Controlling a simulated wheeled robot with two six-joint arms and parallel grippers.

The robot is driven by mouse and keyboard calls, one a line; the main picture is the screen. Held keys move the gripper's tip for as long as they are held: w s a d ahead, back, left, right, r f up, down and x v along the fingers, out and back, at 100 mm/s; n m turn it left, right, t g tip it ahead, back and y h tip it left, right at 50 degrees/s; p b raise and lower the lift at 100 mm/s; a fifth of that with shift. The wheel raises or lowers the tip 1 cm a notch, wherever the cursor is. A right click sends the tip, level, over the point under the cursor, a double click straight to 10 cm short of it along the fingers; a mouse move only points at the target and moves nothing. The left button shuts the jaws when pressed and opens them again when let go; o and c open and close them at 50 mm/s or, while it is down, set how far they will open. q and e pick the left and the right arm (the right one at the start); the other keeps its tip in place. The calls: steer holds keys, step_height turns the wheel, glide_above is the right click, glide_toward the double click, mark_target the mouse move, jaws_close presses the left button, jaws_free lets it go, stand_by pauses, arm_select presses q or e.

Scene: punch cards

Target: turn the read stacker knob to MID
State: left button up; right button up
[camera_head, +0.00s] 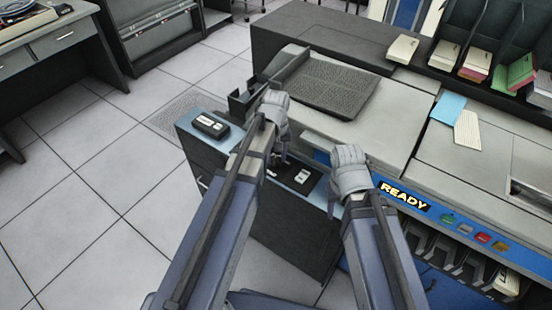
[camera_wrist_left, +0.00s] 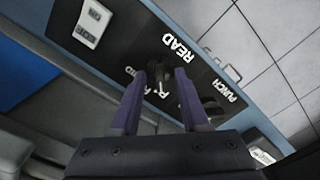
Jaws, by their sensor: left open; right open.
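A dark control panel (camera_head: 289,170) lies on top of the blue-topped cabinet, partly hidden by my left gripper (camera_head: 283,155). In the left wrist view the panel (camera_wrist_left: 125,35) shows upside-down white lettering, READ and PUNCH. A dark knob (camera_wrist_left: 158,72) below READ is between the spread fingers of my left gripper (camera_wrist_left: 159,78); I cannot tell whether they touch it. The small position labels are partly covered, so its setting is unclear. A second dark knob (camera_wrist_left: 212,108) near PUNCH is partly behind the right-hand finger. My right gripper (camera_head: 334,205) is open and empty beside the cabinet's right end.
A white switch block (camera_wrist_left: 92,24) sits at the panel's other end. A small black box (camera_head: 210,125) lies on the cabinet's left end. The machine with the READY sign (camera_head: 404,196) stands right. Card stacks (camera_head: 475,62) are in a rack behind. Open tiled floor (camera_head: 80,215) is left.

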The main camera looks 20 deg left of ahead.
arm_select(q)
jaws_close()
steer(key=shift+m, duration=0.3)
stand_by(0.5)
steer(key=m, duration=0.3)
steer(key=shift+m, duration=0.3)
steer(key=m, duration=0.4)
steer(key=shift+m, duration=0.3)
steer(key=m, duration=0.4)
steer(key=shift+m, duration=2.4)
